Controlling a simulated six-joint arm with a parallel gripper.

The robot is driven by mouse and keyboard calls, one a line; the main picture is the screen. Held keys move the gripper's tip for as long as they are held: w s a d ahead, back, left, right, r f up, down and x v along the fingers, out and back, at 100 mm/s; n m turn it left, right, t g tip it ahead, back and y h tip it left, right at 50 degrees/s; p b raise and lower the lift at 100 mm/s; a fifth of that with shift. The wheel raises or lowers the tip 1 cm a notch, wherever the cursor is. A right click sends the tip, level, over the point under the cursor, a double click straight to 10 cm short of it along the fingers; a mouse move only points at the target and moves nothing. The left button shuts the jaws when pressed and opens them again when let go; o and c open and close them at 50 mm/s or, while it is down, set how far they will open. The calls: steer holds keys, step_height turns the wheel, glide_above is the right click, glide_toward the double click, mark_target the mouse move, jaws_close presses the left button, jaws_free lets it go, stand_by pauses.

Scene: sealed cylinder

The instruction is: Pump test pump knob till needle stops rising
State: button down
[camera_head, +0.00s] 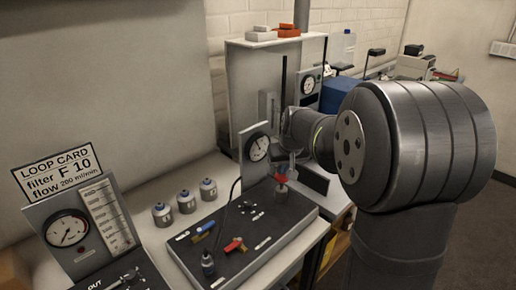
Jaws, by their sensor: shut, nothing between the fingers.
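A dark panel (225,232) lies on the bench with an upright plate at its back carrying a round gauge (258,148). The gauge's needle shows, but its reading is too small to tell. A dark knob (208,262) stands upright at the panel's front left. A grey fitting with a red part (280,181) stands at its back right. The labels are too small to read, so I cannot tell which is the test pump knob. My gripper (291,168) is shut and empty, above or beside the red-topped fitting; contact cannot be told.
Several small bottles (186,201) stand left of the panel. A red-handled valve (235,245) and a blue piece (204,227) are on the panel. A loop card (57,172) stands above another gauge (68,229) at left. A second bench unit with a gauge (308,84) is behind my gripper.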

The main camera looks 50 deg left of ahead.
steer(key=shift+f, duration=1.45)
stand_by(0.6)
steer(key=shift+r, duration=4.6)
